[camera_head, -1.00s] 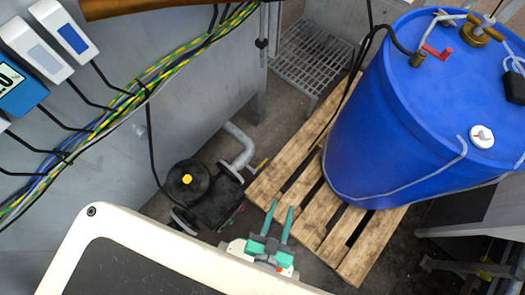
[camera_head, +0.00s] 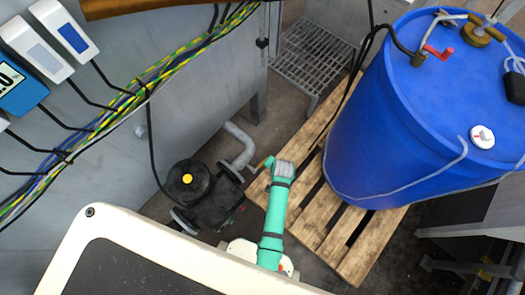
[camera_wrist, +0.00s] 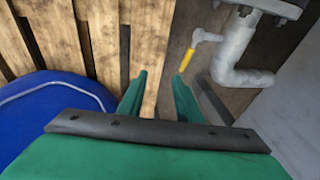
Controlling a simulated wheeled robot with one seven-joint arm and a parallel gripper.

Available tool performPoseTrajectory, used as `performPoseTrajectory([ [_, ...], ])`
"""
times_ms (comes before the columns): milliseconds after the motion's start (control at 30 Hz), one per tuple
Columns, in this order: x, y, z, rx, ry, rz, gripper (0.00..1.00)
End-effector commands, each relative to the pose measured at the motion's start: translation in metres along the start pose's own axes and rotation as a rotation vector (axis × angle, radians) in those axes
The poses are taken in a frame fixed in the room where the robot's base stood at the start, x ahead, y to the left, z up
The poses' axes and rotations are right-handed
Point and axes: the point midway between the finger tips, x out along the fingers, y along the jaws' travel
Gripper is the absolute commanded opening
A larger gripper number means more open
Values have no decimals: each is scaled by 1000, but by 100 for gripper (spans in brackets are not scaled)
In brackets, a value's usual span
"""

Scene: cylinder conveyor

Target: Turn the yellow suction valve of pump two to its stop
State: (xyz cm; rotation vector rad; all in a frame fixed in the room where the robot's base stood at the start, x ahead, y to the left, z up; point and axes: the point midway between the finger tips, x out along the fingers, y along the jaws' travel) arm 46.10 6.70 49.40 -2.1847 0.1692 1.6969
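A yellow valve handle (camera_wrist: 186,59) sits on a grey pipe (camera_wrist: 234,58) in the wrist view, ahead of my fingers and just right of the gap between them. In the head view, the grey pipe (camera_head: 242,147) rises from a black pump (camera_head: 205,195) with a yellow cap; no number on the pump is readable. My gripper (camera_wrist: 159,76) is open and empty, its green fingers apart from the handle in the wrist view. In the head view, my gripper (camera_head: 267,163) is at the handle's place and mostly hides it.
A blue drum (camera_head: 400,130) stands on a wooden pallet (camera_head: 322,225) to the right of the pump. A metal grate step (camera_head: 312,58) is behind. A grey tank wall (camera_head: 190,115) with hanging cables is on the left, and a black cable hangs close to the pump.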

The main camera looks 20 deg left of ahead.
Motion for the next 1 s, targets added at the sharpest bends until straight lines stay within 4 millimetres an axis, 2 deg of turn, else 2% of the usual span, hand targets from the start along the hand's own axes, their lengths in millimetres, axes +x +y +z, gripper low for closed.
performPoseTrajectory([
  [33,4,-18,-5,13,-40,1,32],
  [100,7,-34,-6,34,-92,11,32],
  [300,8,-64,-5,62,-184,29,32],
  [467,14,-68,-2,68,-204,34,32],
  [567,25,-68,0,68,-205,35,32],
  [1000,92,-65,13,70,-202,33,32],
])
